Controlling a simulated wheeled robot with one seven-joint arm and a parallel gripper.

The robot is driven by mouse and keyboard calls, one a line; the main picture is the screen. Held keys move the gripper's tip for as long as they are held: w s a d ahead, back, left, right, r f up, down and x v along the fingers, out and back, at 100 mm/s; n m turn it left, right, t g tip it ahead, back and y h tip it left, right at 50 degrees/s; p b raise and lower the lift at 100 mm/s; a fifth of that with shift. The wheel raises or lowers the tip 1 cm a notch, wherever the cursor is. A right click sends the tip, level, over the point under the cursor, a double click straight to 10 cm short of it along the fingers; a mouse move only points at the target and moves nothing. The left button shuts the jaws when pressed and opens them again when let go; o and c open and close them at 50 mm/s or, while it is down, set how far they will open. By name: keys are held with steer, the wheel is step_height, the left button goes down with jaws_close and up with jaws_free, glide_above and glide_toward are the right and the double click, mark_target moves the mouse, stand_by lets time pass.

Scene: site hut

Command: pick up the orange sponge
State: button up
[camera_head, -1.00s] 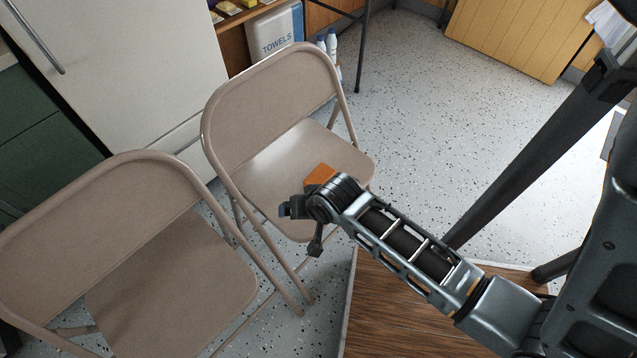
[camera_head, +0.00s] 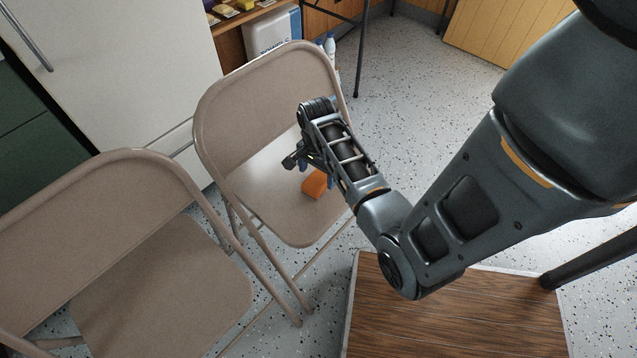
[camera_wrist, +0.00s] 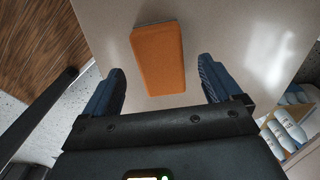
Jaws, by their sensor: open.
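The orange sponge (camera_head: 316,184) lies on the seat of the farther beige folding chair (camera_head: 262,190), partly hidden by my arm in the head view. In the wrist view the sponge (camera_wrist: 158,60) lies flat, ahead of and between the two blue fingers. My gripper (camera_wrist: 162,88) is open and empty. In the head view my gripper (camera_head: 296,160) is over the seat, just left of the sponge. I cannot tell how high it is above the seat.
A second beige folding chair (camera_head: 165,285) stands at the lower left. The farther chair's backrest (camera_head: 262,95) rises behind my gripper. A wooden tabletop (camera_head: 440,325) is at the lower right. White bottles (camera_wrist: 287,130) show on a shelf. Speckled floor is clear at the upper right.

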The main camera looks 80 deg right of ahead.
mark_target(317, 180)
step_height(317, 180, down, 4)
steer(key=shift+f+b, duration=0.1)
steer(key=shift+b, duration=0.35)
steer(key=c, duration=1)
steer(key=shift+w+r, duration=0.1)
steer(key=shift+r, duration=0.6)
step_height(317, 180, up, 3)
steer(key=shift+p, duration=0.7)
steer(key=s+d+r, duration=0.2)
steer(key=d, duration=0.1)
steer(key=s+d+r, duration=0.1)
steer(key=d+r, duration=0.1)
steer(key=d, duration=0.1)
steer(key=s+d+r, duration=0.2)
steer(key=d, duration=0.2)
steer(key=shift+s+d+r+p, duration=0.1)
steer(key=shift+s+r+p, duration=0.25)
steer(key=shift+p, duration=0.05)
